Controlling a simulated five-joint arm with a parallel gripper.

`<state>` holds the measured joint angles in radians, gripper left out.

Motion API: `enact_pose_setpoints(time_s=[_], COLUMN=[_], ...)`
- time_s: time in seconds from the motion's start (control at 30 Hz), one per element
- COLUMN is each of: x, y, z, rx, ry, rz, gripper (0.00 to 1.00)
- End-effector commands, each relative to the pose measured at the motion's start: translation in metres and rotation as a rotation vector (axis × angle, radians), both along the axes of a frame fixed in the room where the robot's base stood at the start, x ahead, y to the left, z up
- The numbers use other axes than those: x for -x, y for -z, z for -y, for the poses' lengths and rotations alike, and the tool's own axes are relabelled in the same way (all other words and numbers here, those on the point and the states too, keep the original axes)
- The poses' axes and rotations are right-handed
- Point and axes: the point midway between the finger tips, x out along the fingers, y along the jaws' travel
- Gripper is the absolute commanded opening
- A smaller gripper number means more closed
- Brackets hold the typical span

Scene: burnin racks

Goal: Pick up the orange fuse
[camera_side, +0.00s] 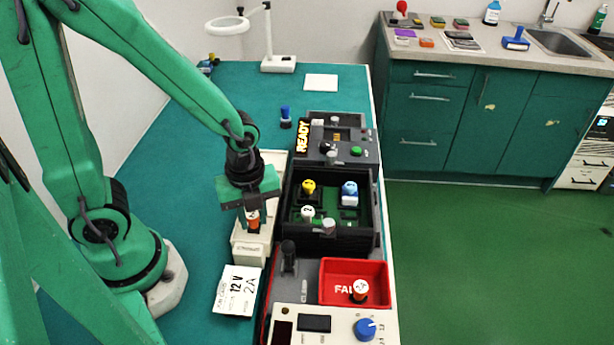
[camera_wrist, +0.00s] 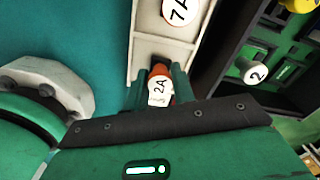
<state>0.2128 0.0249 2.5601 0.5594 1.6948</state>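An orange fuse with a white cap marked 2A (camera_wrist: 160,90) stands between the two fingers of my gripper (camera_wrist: 160,84) in the wrist view. In the side view my gripper (camera_side: 252,210) points down over the cream tray (camera_side: 236,245), and the fuse's orange body (camera_side: 254,227) shows under the fingers. One finger is on each side of the fuse, very close to it. I cannot tell whether they press on it. The fuse's lower end is hidden.
A white-capped 7A fuse (camera_wrist: 179,10) is also in the tray. Right of the tray, a black-walled box (camera_side: 372,215) holds yellow, blue and white-capped parts. A 12 V 2A card (camera_side: 237,290) lies in front. The teal bench (camera_side: 170,170) is clear on the left.

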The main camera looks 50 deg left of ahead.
Motion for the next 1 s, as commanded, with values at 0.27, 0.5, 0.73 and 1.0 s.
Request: enact_pose_setpoints(time_s=[0.27,0.5,0.73,1.0], x=[0.0,0.0,-0.001,0.0], y=[0.0,-0.002,-0.012,-0.034], z=[0.0,0.0,0.0,0.0], rx=[0.0,0.0,0.0,0.001], ry=[0.0,0.0,0.0,0.0], rz=[0.001,0.001,0.004,0.007], gripper=[0.03,0.03,0.03,0.03])
